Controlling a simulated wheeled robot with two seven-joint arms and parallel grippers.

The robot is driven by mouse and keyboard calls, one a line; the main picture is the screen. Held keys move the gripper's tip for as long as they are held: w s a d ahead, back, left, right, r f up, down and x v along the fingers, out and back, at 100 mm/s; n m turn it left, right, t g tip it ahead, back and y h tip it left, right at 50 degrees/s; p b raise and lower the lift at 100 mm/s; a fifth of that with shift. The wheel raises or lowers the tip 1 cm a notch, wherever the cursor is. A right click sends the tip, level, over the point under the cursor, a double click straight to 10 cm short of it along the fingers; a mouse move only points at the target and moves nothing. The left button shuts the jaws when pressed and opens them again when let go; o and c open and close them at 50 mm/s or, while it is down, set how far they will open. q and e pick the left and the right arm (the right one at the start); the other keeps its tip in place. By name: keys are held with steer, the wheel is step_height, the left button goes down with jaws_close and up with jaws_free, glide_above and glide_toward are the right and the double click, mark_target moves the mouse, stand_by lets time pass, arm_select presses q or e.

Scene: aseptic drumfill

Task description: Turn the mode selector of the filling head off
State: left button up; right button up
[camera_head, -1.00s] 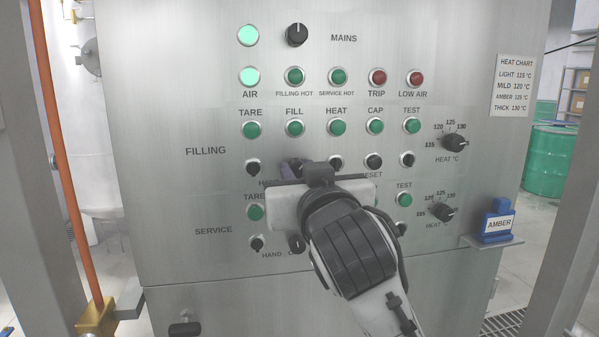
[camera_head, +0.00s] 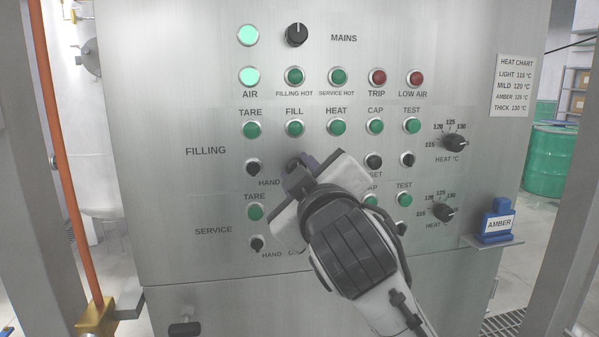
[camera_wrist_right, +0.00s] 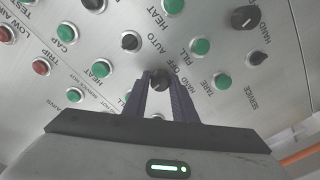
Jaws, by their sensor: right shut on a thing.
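The filling head's mode selector is a black knob (camera_wrist_right: 161,80) with HAND, OFF and AUTO lettered around it, at the middle of the right wrist view. My right gripper (camera_wrist_right: 160,84) is shut on it, with one dark finger on each side. Which way its pointer faces I cannot tell. In the head view my right gripper (camera_head: 300,166) is at the panel's FILLING row, below the FILL button (camera_head: 295,129). It is tilted, and its body and arm hide the selector and part of the SERVICE row. My left gripper is not in view.
The steel panel (camera_head: 190,90) carries several other knobs and buttons close by, including the TARE-side knob (camera_head: 253,168) and the HEAT dial (camera_head: 455,143). A blue AMBER block (camera_head: 498,222) stands on a small shelf at the right. An orange pipe (camera_head: 62,150) runs down the left.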

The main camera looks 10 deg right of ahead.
steer(key=shift+n, duration=0.6)
steer(key=o, duration=1)
steer(key=shift+o, duration=0.2)
steer(key=shift+s, duration=0.15)
steer(key=s+b, duration=0.1)
steer(key=s, duration=0.9)
steer(key=shift+d+b, duration=0.2)
steer(key=shift+b, duration=0.1)
